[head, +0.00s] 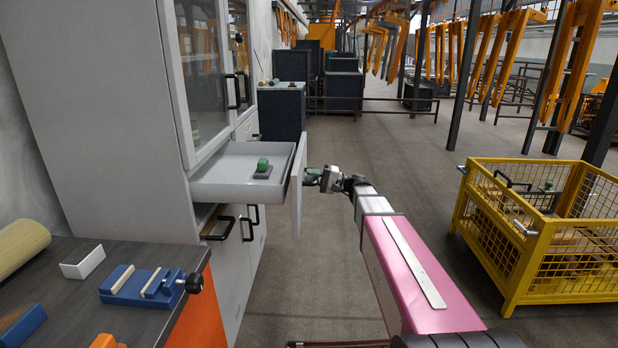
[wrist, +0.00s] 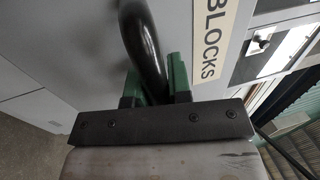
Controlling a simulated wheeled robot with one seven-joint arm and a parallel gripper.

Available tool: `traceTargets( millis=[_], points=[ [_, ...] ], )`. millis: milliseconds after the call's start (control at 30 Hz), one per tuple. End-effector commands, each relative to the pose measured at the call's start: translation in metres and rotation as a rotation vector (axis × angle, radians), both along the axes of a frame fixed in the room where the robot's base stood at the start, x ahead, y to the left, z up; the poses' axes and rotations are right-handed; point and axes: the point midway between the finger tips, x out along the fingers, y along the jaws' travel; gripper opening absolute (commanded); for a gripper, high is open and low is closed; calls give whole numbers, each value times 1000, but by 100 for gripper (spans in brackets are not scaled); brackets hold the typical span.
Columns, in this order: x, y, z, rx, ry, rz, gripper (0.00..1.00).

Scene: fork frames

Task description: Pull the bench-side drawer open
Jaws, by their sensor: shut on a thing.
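The drawer (head: 235,185) sticks out of the grey cabinet, open, with its tray showing in the head view. Its front panel (head: 297,185) stands well clear of the cabinet face. My gripper (head: 314,177) is at the outer side of this panel, reaching in from the right. In the wrist view, the green fingers of my gripper (wrist: 156,85) are shut on the curved black drawer handle (wrist: 143,35). A label reading "BLOCKS" (wrist: 212,45) is on the panel beside the handle. In the head view the handle is mostly hidden.
A green-topped block (head: 263,165) lies in the drawer. The grey cabinet (head: 115,110) has glass doors above and black-handled doors below. A workbench (head: 60,310) with a blue vise (head: 140,287) is at front left. A yellow mesh crate (head: 540,230) stands at right. Floor beyond my arm is clear.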

Motion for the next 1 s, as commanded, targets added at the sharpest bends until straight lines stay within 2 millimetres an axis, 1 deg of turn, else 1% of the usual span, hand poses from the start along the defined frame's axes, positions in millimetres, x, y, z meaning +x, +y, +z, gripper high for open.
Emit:
traceTargets(
  millis=[167,200,233,267,533,667,767,1000],
  points=[
    [0,0,-1,-3,0,1,0],
    [0,0,-1,-3,0,1,32],
    [0,0,-1,-3,0,1,42],
    [0,0,-1,-3,0,1,44],
    [0,0,0,-1,0,0,44],
    [0,-8,-2,-1,0,-1,44],
    [-1,-22,-5,-1,1,-3,44],
    [-4,-66,-14,-2,1,-3,44]
  ],
)
